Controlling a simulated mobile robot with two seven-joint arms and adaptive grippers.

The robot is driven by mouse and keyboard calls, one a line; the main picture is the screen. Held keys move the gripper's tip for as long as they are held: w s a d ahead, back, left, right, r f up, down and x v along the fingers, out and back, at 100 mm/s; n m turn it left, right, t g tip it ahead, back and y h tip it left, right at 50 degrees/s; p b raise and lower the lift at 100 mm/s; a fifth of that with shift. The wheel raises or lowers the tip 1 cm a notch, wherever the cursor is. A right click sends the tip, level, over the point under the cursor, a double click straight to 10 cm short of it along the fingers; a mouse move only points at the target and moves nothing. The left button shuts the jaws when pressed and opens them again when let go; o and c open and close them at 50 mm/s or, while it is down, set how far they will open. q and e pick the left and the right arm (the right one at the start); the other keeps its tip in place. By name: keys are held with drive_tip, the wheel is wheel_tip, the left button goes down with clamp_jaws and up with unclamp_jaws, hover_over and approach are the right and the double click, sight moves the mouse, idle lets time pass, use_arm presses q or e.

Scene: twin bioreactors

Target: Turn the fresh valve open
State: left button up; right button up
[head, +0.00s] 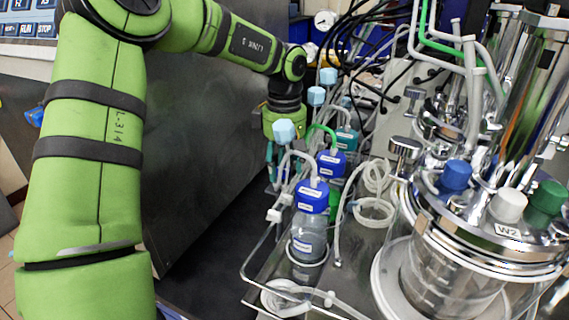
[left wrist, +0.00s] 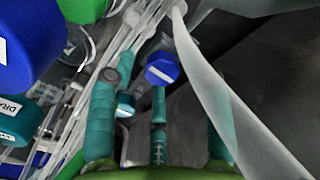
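Three light-blue faceted valve knobs stand in a row in the head view: a near one (head: 284,131), a middle one (head: 316,96) and a far one (head: 328,76). I cannot read which is the fresh valve. My left gripper (head: 274,158) points down just left of the near knob, its fingers partly hidden by tubing. In the left wrist view its teal fingers (left wrist: 160,105) are spread apart, with a blue knob (left wrist: 163,68) beyond and between them. I cannot tell whether they touch it. My right gripper is out of view.
Blue-capped bottles (head: 311,197) stand in a clear rack beside the knobs, with loose tubing around them. A steel-topped bioreactor (head: 480,230) stands at right. A dark panel (head: 200,150) rises behind my left arm. A translucent tube (left wrist: 215,95) crosses close to the fingers.

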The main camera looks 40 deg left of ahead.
use_arm(q)
drive_tip(key=c, duration=0.7)
drive_tip(key=shift+f, duration=0.1)
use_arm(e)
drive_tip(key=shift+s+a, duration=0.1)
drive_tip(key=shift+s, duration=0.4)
use_arm(q)
drive_tip(key=shift+n, duration=0.4)
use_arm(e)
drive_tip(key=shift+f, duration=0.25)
use_arm(q)
drive_tip(key=shift+f+n+b, duration=0.15)
drive_tip(key=shift+n+b, duration=0.4)
drive_tip(key=shift+n, duration=0.05)
drive_tip(key=n+b, duration=0.1)
drive_tip(key=n, duration=0.1)
drive_tip(key=shift+n, duration=0.3)
drive_tip(key=n+b, duration=0.1)
drive_tip(key=n, duration=0.5)
drive_tip(key=shift+b, duration=0.35)
drive_tip(key=n, duration=0.4)
drive_tip(key=shift+w+a+n+b, duration=0.1)
drive_tip(key=shift+n+b, duration=0.2)
drive_tip(key=shift+b, duration=0.1)
drive_tip(key=shift+r+n, duration=0.25)
drive_tip(key=shift+n, duration=1.15)
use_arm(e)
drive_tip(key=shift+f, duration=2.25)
